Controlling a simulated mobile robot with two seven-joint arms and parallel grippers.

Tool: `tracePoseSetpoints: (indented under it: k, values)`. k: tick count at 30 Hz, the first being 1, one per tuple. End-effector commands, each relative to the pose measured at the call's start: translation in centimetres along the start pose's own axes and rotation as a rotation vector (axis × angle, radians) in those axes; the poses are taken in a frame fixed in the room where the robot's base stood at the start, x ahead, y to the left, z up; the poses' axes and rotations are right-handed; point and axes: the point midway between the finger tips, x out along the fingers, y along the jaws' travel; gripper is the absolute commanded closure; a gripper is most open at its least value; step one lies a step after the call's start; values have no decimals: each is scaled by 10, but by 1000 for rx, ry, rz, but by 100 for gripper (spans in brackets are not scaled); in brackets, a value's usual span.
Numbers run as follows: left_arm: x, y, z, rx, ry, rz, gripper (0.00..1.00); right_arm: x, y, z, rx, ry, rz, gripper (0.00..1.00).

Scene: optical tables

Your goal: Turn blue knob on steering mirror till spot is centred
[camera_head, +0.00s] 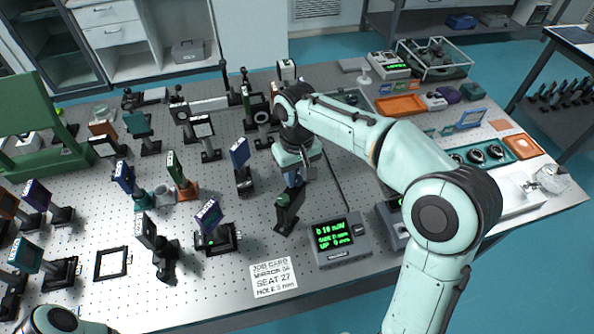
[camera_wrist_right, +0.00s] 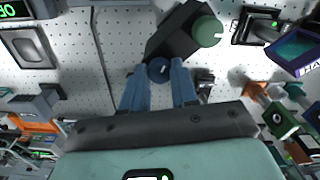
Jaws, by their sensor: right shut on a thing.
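In the head view my right gripper (camera_head: 293,180) points down at a dark steering mirror mount (camera_head: 287,213) near the middle front of the optical table. In the right wrist view the blue fingers of my right gripper (camera_wrist_right: 158,84) are shut on the small round blue knob (camera_wrist_right: 159,69) of that black mount (camera_wrist_right: 181,38). I cannot make out a light spot. Of my left arm only a link shows at the lower left corner; its gripper is out of view.
A readout box (camera_head: 342,241) with green digits stands right of the mount. A printed job card (camera_head: 273,278) lies in front. Several other optic mounts, such as a purple-faced one (camera_head: 211,229), crowd the left. Orange trays (camera_head: 401,105) lie at the back right.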

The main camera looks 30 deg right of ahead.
Motion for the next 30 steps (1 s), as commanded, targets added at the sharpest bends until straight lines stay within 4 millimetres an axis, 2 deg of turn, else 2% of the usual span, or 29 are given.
tracePoseSetpoints:
  k: [9, 22, 23, 24, 25, 30]
  values:
    - [-4, 2, -2, 1, 3, 1, 57, 0, 0, 0, -78, -1, 0, 100]
    - [-4, 2, -2, 1, 3, 1, 57, 0, 0, 0, -84, -1, 0, 100]
    - [-4, 2, -2, 1, 3, 1, 57, 0, 0, 0, -84, -1, 0, 62]
    - [-4, 2, -2, 1, 3, 1, 57, 0, 0, 0, -84, -1, 0, 49]
    - [-4, 2, -2, 1, 3, 1, 57, 0, 0, 0, -84, -1, 0, 46]
    - [-4, 2, -2, 1, 3, 1, 57, 0, 0, 0, -83, -1, 0, 46]
